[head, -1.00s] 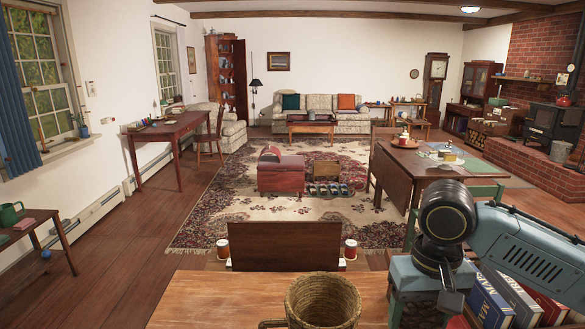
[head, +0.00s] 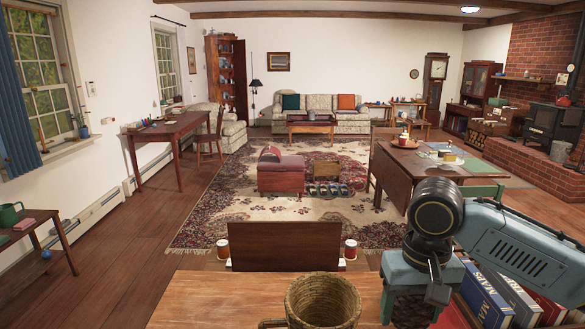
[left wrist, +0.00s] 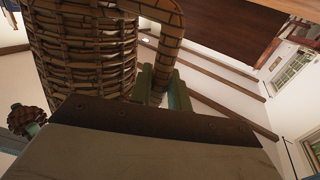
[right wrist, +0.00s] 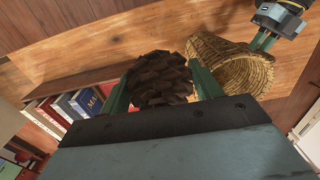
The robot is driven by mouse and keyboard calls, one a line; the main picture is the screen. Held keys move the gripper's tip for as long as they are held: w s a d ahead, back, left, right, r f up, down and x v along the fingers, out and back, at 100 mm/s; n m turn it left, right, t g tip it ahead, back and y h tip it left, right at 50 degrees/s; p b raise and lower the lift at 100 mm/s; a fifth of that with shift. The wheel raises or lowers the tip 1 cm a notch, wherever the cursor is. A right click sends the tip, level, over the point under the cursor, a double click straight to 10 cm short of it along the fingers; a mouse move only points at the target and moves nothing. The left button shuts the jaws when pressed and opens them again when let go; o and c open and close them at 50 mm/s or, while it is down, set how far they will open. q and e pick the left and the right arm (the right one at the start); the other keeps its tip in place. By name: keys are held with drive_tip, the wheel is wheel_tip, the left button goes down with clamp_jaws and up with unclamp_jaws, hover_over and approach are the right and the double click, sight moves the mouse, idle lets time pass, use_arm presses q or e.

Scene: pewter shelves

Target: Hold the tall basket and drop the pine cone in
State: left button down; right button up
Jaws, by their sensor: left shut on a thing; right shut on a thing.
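The tall woven basket (head: 323,300) stands upright at the bottom of the head view, its round mouth facing up. Its wicker side (left wrist: 85,50) fills the upper left of the left wrist view. My left gripper (left wrist: 165,88) is shut on the basket's looped handle (left wrist: 168,45). My right gripper (right wrist: 160,82) is shut on the brown pine cone (right wrist: 160,80). In the right wrist view the basket (right wrist: 235,62) is just right of the cone, and they look apart. The cone also shows at the left edge of the left wrist view (left wrist: 27,120). The basket's inside bottom is hidden.
A wooden surface (head: 220,300) lies around the basket. Upright books (head: 490,300) stand at the right, below my right arm. Two spools (head: 222,249) (head: 350,249) and a dark wooden panel (head: 285,245) are at the far edge. The surface left of the basket is clear.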

approach(334, 293)
drive_tip(key=s+a+r, duration=0.1)
drive_tip(key=s+r, duration=0.1)
drive_tip(key=s, duration=0.4)
wheel_tip(334, 293, down, 6)
drive_tip(key=shift+w+a+f, duration=0.25)
drive_tip(key=shift+a, duration=0.1)
drive_tip(key=o, duration=1)
drive_tip(key=shift+o, duration=0.2)
drive_tip(key=shift+d, duration=0.1)
drive_tip(key=shift+d, duration=0.1)
wheel_tip(334, 293, up, 12)
drive_tip(key=shift+a, duration=0.35)
